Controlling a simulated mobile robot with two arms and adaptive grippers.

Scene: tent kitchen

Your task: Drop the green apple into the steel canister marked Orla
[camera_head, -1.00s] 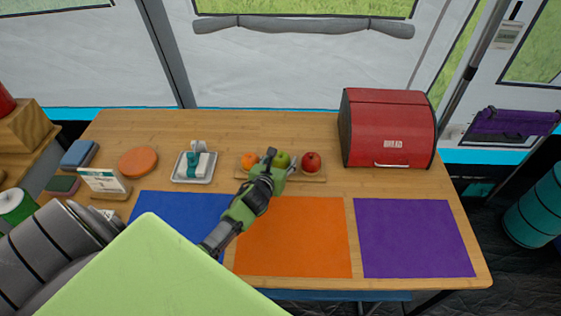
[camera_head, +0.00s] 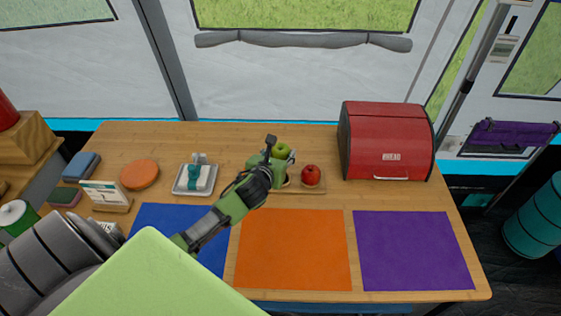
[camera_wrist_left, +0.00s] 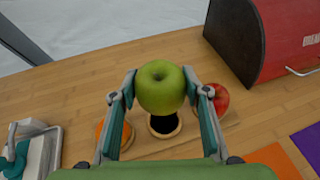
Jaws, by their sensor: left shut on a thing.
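The green apple (camera_wrist_left: 160,86) is between the two fingers of my left gripper (camera_wrist_left: 160,92) in the left wrist view, above an empty round dark hollow in the wooden fruit board (camera_wrist_left: 186,143). In the head view the green apple (camera_head: 283,149) shows at the tip of my left gripper (camera_head: 279,155), which is shut on it and holds it raised off the board. No steel canister marked Orla shows in either view. My right gripper is not in view.
A red apple (camera_head: 311,175) sits on the board's right, an orange (camera_wrist_left: 119,130) on its left. A red bread box (camera_head: 387,142) stands to the right. Blue, orange (camera_head: 293,250) and purple (camera_head: 413,250) mats lie in front, bare. A tray (camera_head: 188,189) lies left.

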